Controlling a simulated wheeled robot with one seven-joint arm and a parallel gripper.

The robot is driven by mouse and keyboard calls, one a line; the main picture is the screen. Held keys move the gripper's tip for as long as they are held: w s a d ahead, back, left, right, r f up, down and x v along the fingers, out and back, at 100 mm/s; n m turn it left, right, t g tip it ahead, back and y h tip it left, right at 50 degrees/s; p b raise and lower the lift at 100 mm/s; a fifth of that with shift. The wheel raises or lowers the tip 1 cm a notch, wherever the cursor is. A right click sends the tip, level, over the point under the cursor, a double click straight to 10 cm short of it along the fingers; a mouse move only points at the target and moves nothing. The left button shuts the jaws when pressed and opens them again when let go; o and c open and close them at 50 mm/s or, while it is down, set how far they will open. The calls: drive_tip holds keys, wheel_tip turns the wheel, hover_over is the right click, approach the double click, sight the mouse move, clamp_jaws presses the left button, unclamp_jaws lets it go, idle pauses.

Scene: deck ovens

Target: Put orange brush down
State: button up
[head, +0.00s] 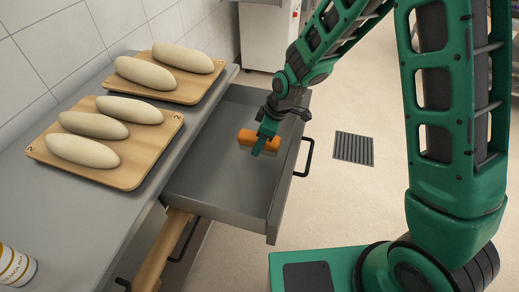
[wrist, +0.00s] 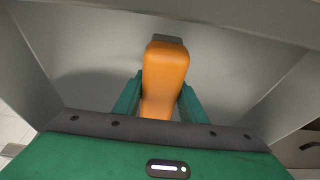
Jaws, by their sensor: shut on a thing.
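The orange brush (head: 246,138) is in my gripper (head: 264,146), over the open grey drawer (head: 205,172). In the wrist view the brush (wrist: 165,72) sits between the two green fingers (wrist: 156,100), which are shut on its sides. Its orange back faces the wrist camera, and a dark end shows at its far tip. The drawer floor (wrist: 215,75) lies behind it. I cannot tell whether the brush touches the floor. The rest of the drawer looks empty.
Left of the drawer, a grey counter (head: 70,208) holds two wooden boards (head: 150,170) (head: 206,92) with dough loaves. A labelled tub (head: 14,268) stands at the counter's near edge. The floor has a dark grate (head: 353,148) at right.

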drive_tip(key=shift+f, duration=1.85)
drive_tip(key=shift+f, duration=0.1)
drive_tip(key=o, duration=1.4)
drive_tip(key=shift+s, duration=0.1)
drive_tip(key=v, duration=1.2)
